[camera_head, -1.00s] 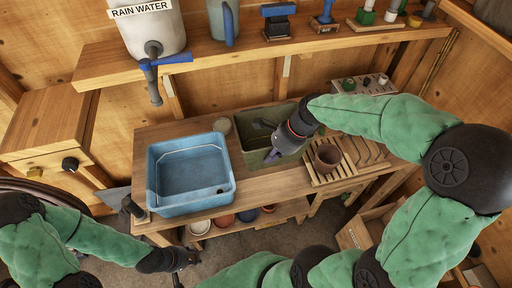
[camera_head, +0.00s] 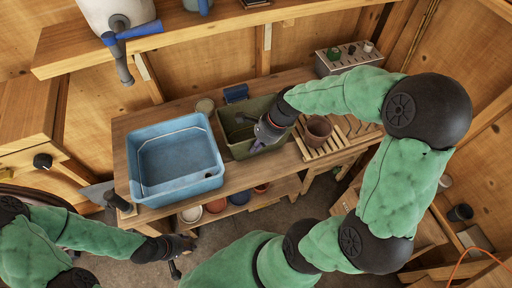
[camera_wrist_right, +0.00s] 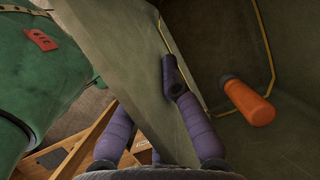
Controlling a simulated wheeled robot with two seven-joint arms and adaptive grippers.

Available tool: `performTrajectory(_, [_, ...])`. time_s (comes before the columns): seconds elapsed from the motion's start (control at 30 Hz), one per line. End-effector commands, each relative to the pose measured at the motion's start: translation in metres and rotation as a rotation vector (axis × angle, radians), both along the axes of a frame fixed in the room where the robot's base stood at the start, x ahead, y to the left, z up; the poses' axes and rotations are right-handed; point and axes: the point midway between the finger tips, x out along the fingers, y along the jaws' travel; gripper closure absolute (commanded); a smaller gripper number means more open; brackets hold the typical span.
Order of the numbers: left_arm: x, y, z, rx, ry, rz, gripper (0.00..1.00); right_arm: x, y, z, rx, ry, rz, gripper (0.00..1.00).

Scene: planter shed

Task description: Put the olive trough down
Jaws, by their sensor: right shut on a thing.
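The olive trough (camera_head: 232,134) is at the bench, between the blue tub and the slatted rack in the head view. It looks upright and close to the bench top; I cannot tell whether its base touches. My right gripper (camera_head: 264,143) is shut on the trough's wall at its right side. In the right wrist view one purple finger is inside the wall (camera_wrist_right: 125,65) and another is outside. An orange-handled thing (camera_wrist_right: 246,101) lies inside the trough. My left gripper (camera_head: 184,256) is low at the left, below the bench front and away from the trough; its jaw opening is unclear.
The blue tub (camera_head: 142,190) stands close left of the trough. A terracotta pot (camera_head: 318,129) stands on the slatted rack (camera_head: 337,142) close right. A small blue item (camera_head: 236,93) and a round tin (camera_head: 205,105) are behind. A shelf overhangs the back. Pots sit below the bench.

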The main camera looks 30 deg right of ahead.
Motion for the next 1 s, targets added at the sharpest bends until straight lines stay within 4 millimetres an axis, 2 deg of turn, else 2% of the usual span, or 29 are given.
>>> performTrajectory(0.4, [0.0, 0.0, -0.002, 0.0, -0.001, 0.0, 0.6, 0.001, -0.001, -0.004, -0.002, -0.003, -0.002, 1.0])
performTrajectory(0.43, [0.0, 0.0, -0.001, 0.0, -0.001, 0.0, 0.6, 0.001, -0.001, -0.005, 0.0, -0.002, -0.001, 0.87])
performTrajectory(0.5, [0.0, 0.0, -0.001, 0.0, -0.001, 0.0, 0.6, 0.0, -0.001, -0.004, 0.0, -0.002, -0.001, 0.69])
performTrajectory(0.83, [0.0, 0.0, -0.001, 0.0, 0.0, 0.0, 0.6, 0.001, -0.001, -0.004, 0.0, -0.002, -0.001, 0.69])
performTrajectory(1.0, [0.0, 0.0, 0.005, 0.0, 0.0, 0.0, 0.6, -0.001, -0.004, 0.01, -0.001, -0.003, -0.003, 0.69])
